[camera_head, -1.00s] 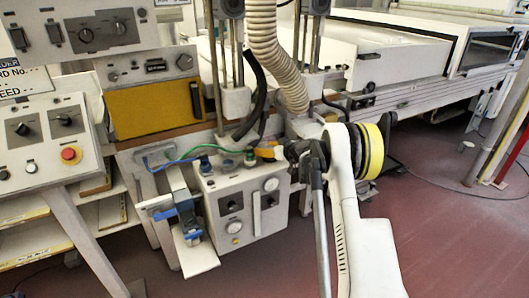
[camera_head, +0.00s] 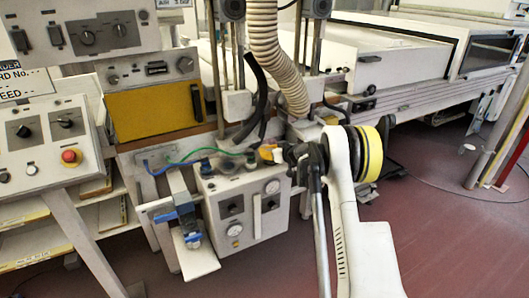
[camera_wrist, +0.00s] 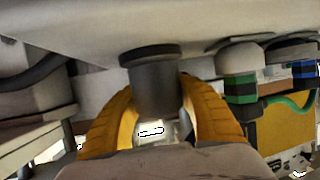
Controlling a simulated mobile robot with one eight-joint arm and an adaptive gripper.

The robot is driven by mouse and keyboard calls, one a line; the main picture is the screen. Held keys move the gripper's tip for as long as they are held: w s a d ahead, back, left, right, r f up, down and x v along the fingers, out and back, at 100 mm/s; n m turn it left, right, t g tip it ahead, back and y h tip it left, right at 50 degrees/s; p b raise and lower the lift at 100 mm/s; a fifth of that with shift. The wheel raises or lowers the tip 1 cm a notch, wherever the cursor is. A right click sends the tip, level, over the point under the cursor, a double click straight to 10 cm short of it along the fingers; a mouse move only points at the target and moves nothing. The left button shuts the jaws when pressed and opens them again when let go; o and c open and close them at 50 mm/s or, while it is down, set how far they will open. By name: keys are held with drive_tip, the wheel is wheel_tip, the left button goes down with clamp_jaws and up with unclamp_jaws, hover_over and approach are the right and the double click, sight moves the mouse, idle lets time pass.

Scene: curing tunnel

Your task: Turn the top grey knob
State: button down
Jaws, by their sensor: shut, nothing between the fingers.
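A dark grey round knob (camera_wrist: 155,82) sticks out of a white surface in the wrist view, close in front of my gripper. In the head view the knob (camera_head: 250,158) is small, at the right end of the row on top of the white control box (camera_head: 263,226). My gripper (camera_wrist: 157,105) has two orange-yellow fingers, one on each side of the knob in the picture. The fingertips are partly hidden by the knob. The gripper is shut and does not hold the knob. In the head view my gripper (camera_head: 268,153) is just right of the knob.
A green fitting (camera_wrist: 240,90) and a blue fitting (camera_wrist: 303,69) stand beside the knob, with a green hose (camera_wrist: 288,102). A ribbed hose (camera_head: 270,55) hangs above. A control panel with a red button (camera_head: 70,156) is at the left. Open floor (camera_head: 450,230) lies to the right.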

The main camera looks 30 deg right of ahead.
drive_tip(key=m+h, duration=0.1)
drive_tip(key=h, duration=0.1)
drive_tip(key=d+m+h, duration=0.1)
drive_tip(key=m+h, duration=0.3)
drive_tip(key=shift+s+d+f, duration=0.1)
drive_tip(key=shift+s+d, duration=0.05)
drive_tip(key=shift+d, duration=0.25)
drive_tip(key=shift+s+d+m+g+h, duration=0.2)
drive_tip(key=shift+m+g+h, duration=0.3)
drive_tip(key=shift+m+h, duration=0.45)
drive_tip(key=shift+s+d+m+g+h, duration=0.1)
drive_tip(key=shift+d+m+g+h, duration=0.3)
drive_tip(key=shift+m+h, duration=0.5)
drive_tip(key=shift+s+d+m+g+h, duration=0.15)
drive_tip(key=shift+m+g+h, duration=0.45)
drive_tip(key=shift+m+h, duration=0.35)
drive_tip(key=c, duration=1.2)
unclamp_jaws()
drive_tip(key=shift+a, duration=0.2)
drive_tip(key=shift+o, duration=0.2)
drive_tip(key=shift+d, duration=0.1)
